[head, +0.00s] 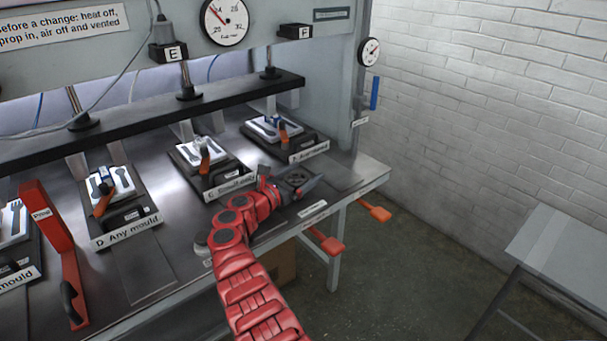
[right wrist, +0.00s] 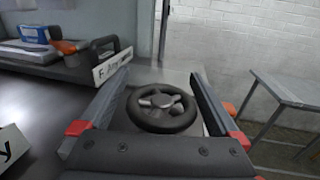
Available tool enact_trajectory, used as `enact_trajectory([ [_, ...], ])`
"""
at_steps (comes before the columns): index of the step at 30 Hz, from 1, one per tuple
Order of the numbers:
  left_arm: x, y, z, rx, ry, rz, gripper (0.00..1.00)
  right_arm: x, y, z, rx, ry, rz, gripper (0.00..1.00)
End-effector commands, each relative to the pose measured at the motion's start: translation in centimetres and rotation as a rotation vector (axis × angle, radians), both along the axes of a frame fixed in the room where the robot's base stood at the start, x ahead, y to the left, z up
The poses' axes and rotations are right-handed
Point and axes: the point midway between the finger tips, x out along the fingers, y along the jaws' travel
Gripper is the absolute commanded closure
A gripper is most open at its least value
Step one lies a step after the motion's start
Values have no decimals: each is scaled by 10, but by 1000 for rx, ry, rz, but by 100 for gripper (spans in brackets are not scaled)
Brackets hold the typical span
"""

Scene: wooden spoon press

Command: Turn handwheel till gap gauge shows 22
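The big dial gauge (head: 224,20) is on the press's upper beam. It carries numbers such as 20, 28 and 32, and its red needle points up and left; the exact value and small caption are too blurred to read. The dark handwheel (right wrist: 162,108) is round and spoked, near the front edge of the bench; in the head view it (head: 297,180) is small and partly hidden by my gripper. My right gripper (head: 298,186) is open above it. In the right wrist view the fingers (right wrist: 160,92) lie either side of the wheel; contact cannot be told. My left gripper is out of view.
Moulds with spoons and orange-handled parts sit along the bench, including D (head: 127,232) and E (head: 232,182). Orange levers (head: 326,241) stick out below the front edge. A smaller gauge (head: 369,52) is on the right post. A grey table (head: 560,250) stands right.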

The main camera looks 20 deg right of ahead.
Motion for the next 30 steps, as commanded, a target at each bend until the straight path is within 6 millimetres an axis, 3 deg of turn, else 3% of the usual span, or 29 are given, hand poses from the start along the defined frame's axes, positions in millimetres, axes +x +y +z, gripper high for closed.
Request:
enact_trajectory([
  [8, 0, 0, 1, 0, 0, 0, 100, 0, -1, 3, 1, -1, -1, 2],
  [15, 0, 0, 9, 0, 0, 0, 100, 0, 2, 41, 4, -5, 1, 2],
  [30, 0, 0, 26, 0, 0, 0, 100, -57, 20, 41, -7, 3, 5, 2],
])
